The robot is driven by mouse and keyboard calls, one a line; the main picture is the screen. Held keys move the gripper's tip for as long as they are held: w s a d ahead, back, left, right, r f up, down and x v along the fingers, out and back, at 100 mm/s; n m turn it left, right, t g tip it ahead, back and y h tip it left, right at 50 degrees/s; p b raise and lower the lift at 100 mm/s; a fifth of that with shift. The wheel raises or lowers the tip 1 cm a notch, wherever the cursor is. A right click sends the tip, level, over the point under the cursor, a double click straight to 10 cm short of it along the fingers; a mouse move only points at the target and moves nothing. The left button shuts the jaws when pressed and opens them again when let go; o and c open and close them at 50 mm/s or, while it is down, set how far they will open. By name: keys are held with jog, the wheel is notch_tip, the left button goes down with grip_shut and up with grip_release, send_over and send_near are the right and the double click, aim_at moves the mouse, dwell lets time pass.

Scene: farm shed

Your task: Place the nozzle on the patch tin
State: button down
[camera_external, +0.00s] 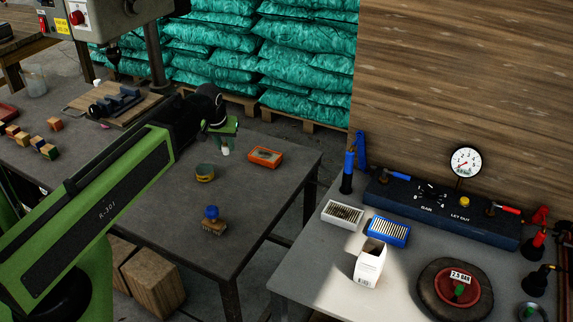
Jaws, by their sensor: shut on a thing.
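My gripper (225,145) is over the dark table, pointing down, shut on a small pale piece, which appears to be the nozzle (226,151). Only its lower end shows below the fingers. A flat orange-red rectangular tin (265,156) with a darker patterned top lies on the table just right of my gripper; it looks like the patch tin. The nozzle is apart from it, to its left. A small round tin (205,173) with a yellowish side stands nearer the camera, left of the gripper.
A blue-knobbed stamp or brush (213,221) stands toward the dark table's (255,210) front. Small blocks (42,146) and a vise (122,101) are at the left. A grey bench (320,285) at right holds boxes and a gauge panel. The table between stamp and orange tin is clear.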

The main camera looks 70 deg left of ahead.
jog(key=s+d+r+p, duration=0.2)
jog(key=s+d, duration=0.1)
jog(key=d, duration=0.2)
jog(key=b, duration=0.8)
send_near(206, 166)
jog(key=shift+w+a+f, duration=0.45)
jog(key=shift+w+a, duration=0.15)
jog(key=shift+w, duration=0.05)
jog(key=shift+s+a, duration=0.25)
jog(key=shift+a, duration=0.15)
notch_tip(206, 166, down, 5)
jog(key=b, duration=0.4)
jog(key=shift+d+r, duration=0.1)
jog(key=shift+r, duration=0.15)
jog(key=c, duration=1.2)
grip_release()
jog(key=shift+r, duration=0.1)
jog(key=shift+r, duration=0.1)
